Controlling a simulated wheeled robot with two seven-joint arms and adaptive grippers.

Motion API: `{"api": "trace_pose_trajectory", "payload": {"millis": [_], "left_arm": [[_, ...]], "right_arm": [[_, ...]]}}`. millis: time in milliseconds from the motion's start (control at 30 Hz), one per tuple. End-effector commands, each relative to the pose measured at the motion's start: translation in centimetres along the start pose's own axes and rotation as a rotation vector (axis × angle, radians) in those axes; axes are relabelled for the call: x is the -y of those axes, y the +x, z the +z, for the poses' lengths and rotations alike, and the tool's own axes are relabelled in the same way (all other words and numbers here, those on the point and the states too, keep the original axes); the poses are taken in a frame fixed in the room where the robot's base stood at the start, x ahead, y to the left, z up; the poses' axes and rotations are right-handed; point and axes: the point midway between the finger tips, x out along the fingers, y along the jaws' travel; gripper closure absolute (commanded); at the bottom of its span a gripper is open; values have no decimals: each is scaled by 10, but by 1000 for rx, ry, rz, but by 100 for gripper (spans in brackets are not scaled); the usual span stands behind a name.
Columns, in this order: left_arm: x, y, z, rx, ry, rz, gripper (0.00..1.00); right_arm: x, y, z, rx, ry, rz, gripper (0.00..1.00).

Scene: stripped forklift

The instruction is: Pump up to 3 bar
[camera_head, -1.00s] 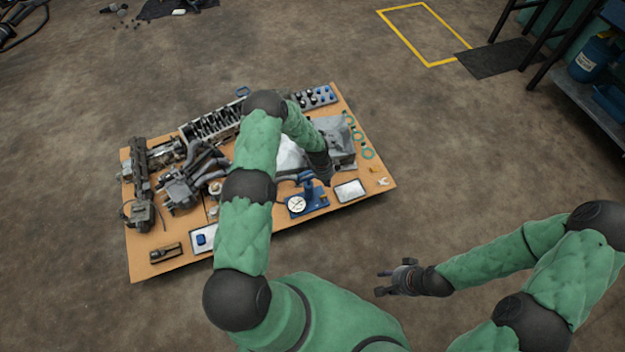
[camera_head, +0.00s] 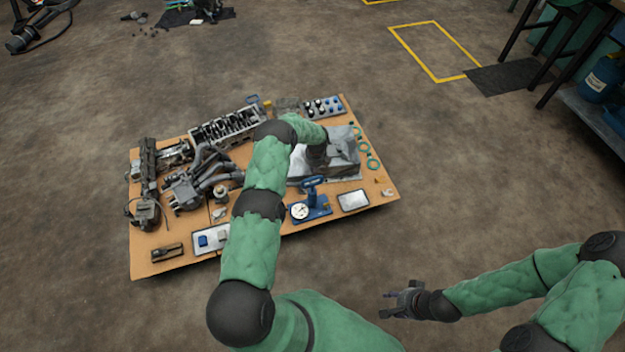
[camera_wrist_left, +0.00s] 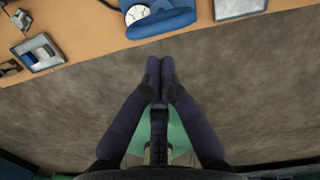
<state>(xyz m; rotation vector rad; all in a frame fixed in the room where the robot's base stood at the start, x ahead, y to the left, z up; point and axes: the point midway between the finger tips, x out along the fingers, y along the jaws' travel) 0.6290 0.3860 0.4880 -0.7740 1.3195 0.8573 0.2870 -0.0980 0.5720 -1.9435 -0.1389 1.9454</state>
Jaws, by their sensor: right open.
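The blue hand pump (camera_head: 318,212) stands near the front edge of the wooden board, with a round white gauge (camera_head: 299,211) at its left and a blue handle (camera_head: 313,182) on top. The gauge needle is too small to read. The pump base (camera_wrist_left: 163,24) and gauge (camera_wrist_left: 137,13) also show at the top of the left wrist view. My left gripper (camera_wrist_left: 160,62) has its fingertips together with nothing visible between them, apart from the pump. In the head view its fingers are mostly hidden by its wrist, behind the handle. My right gripper (camera_head: 389,302) is open and empty over the floor.
The board (camera_head: 340,220) carries a grey engine block (camera_head: 228,126), grey pipes (camera_head: 208,168), a grey metal part (camera_head: 340,165), teal rings (camera_head: 366,148) and trays (camera_head: 353,200) beside the pump. Bare floor lies in front and to the right.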

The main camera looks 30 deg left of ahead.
Motion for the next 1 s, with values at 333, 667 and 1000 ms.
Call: {"api": "trace_pose_trajectory", "payload": {"millis": [333, 667, 1000], "left_arm": [[0, 34, -1, -1, -2, 0, 100], [0, 65, -1, -1, -2, -1, 100], [0, 70, -1, 0, -2, -1, 100]], "right_arm": [[-6, 18, -1, 0, 0, 0, 57], [-12, 33, -1, 0, 0, 0, 57], [-12, 35, -1, 0, 0, 0, 57]]}}
